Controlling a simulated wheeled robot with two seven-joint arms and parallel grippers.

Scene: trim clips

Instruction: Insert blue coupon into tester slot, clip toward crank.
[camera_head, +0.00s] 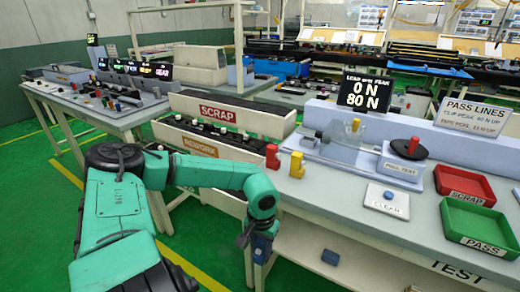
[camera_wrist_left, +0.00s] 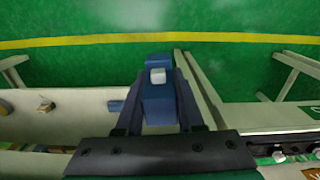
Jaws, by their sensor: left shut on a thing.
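My left gripper (camera_head: 260,240) hangs in front of the test bench, below the tabletop level. It is shut on the blue coupon (camera_head: 262,250). In the left wrist view the coupon (camera_wrist_left: 158,105) stands between the two fingers (camera_wrist_left: 158,110), with a pale grey clip (camera_wrist_left: 157,76) on it near its far end. The tester (camera_head: 345,148) sits on the bench to the right, with yellow parts on it. The exact slot is too small to make out. My right gripper is not in view.
The display (camera_head: 365,93) reads 0 N and 80 N. A white CLEAR pad (camera_head: 386,200), red SCRAP tray (camera_head: 464,184) and green PASS tray (camera_head: 480,225) lie on the bench. Red and yellow blocks (camera_head: 296,164) stand at its left edge, beside the SCRAP and REWORK bins (camera_head: 215,130).

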